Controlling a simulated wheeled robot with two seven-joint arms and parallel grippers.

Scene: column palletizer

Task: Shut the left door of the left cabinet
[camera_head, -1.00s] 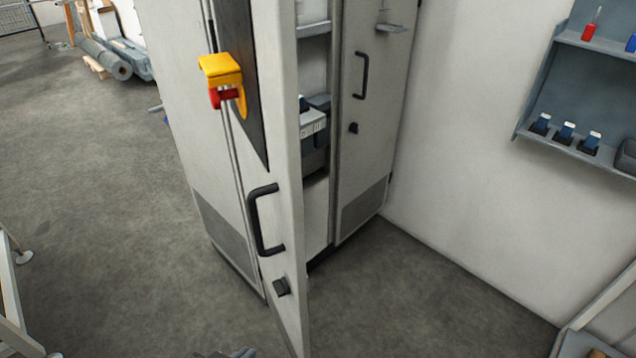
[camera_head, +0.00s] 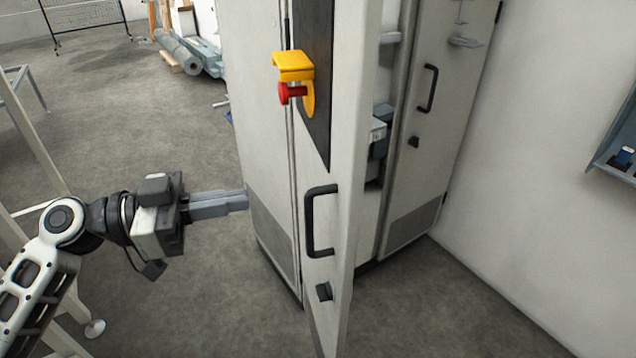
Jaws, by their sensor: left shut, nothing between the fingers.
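The left cabinet (camera_head: 256,120) is a tall pale grey metal cabinet. Its left door (camera_head: 342,200) stands open toward me, swung out from the body, with a black handle (camera_head: 322,221) and a small black latch below it. My left gripper (camera_head: 243,203) is shut and empty, its fingers pointing right, to the left of the open door and in front of the cabinet's side in the picture. I cannot tell whether the fingertips touch anything. The right door (camera_head: 435,110) looks shut. My right gripper is not in view.
A yellow bracket with a red knob (camera_head: 293,79) sits on the left door's outer face. Boxes (camera_head: 380,130) show inside the cabinet. A wall shelf (camera_head: 618,150) is at the right edge. Pale frame legs (camera_head: 35,140) stand at far left. The floor right of the door is clear.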

